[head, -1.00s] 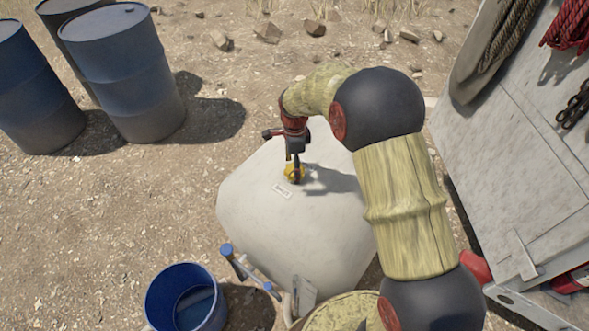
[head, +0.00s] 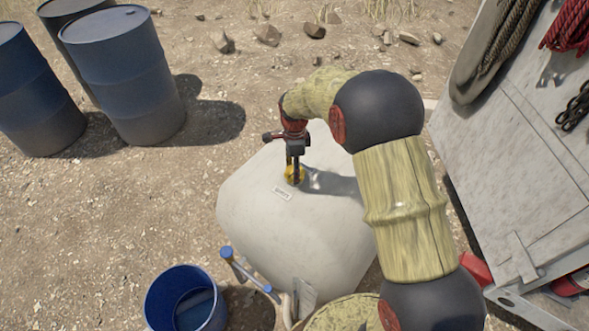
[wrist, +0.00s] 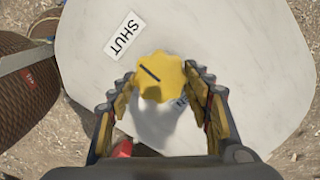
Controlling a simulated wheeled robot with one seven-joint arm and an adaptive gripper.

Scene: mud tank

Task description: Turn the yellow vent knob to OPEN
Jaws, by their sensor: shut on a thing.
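The yellow scalloped vent knob (wrist: 160,77) sits on top of the pale tank (wrist: 255,70). A dark line on the knob slants from upper left to lower right in the wrist view. A white SHUT label (wrist: 125,36) lies on the tank, above and left of the knob. My gripper (wrist: 162,90) is shut on the knob, one finger on each side. In the head view my gripper (head: 295,178) points down onto the knob (head: 293,173). Another marking beside the knob is mostly hidden by the right finger.
Blue drums (head: 125,75) stand at the left. A blue bucket (head: 150,300) and a blue-capped fitting (head: 245,270) are at the tank's near side. A grey panel (head: 520,170) with hanging ropes rises at the right. Rocks lie on open ground behind.

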